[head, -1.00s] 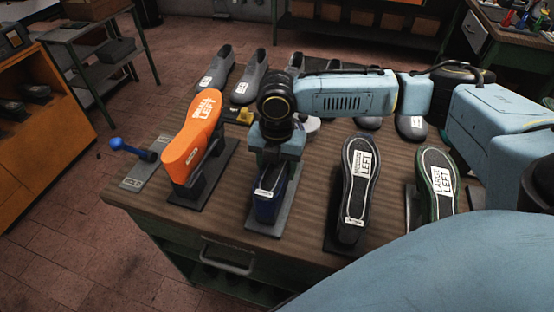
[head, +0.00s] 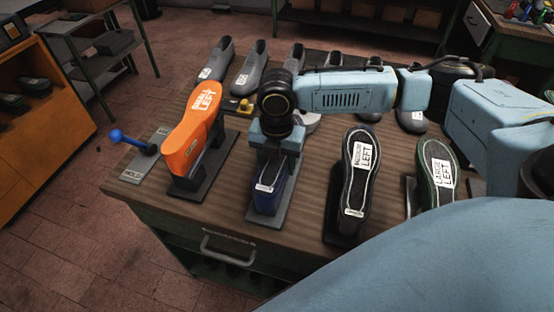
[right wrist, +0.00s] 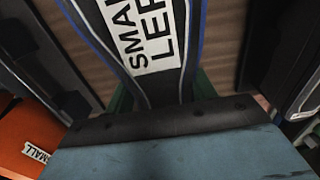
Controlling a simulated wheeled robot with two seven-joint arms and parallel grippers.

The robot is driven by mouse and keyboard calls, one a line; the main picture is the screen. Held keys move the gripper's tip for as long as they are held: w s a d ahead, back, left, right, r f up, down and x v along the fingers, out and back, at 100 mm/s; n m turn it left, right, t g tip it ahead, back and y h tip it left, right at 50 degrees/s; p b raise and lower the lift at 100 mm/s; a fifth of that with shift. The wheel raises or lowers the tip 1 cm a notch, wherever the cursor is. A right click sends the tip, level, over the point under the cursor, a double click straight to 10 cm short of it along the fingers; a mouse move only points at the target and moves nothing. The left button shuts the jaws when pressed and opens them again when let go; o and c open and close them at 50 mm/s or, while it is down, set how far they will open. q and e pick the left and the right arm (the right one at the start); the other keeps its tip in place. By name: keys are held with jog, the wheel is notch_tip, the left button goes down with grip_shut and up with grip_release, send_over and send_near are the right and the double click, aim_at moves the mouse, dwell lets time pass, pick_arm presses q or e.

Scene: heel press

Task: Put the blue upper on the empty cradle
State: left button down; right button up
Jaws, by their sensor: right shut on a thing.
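The blue upper (head: 270,191) is upside down, toe toward me, over a dark cradle plate (head: 284,206) at the table's front. My right gripper (head: 275,158) comes down from above and is shut on its rear part. In the right wrist view the upper's dark sole (right wrist: 150,25) shows a blue edge and a white label reading "SMALL LEFT", above the gripper body. The jaws hide part of the upper. I cannot tell whether it rests fully on the cradle or hangs just above it. My left gripper is out of view.
An orange upper (head: 193,138) stands on the cradle to the left. A black one (head: 356,185) and a green-edged "LARGE LEFT" one (head: 437,175) stand to the right. Grey shoe forms (head: 248,66) line the back. A blue-knobbed lever (head: 128,141) sits at the left edge.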

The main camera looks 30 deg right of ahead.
jog(key=shift+f, duration=0.4)
jog(key=o, duration=1.2)
jog(key=shift+c, duration=0.2)
notch_tip(320, 180, up, 13)
jog(key=p, duration=0.1)
jog(key=shift+r, duration=0.15)
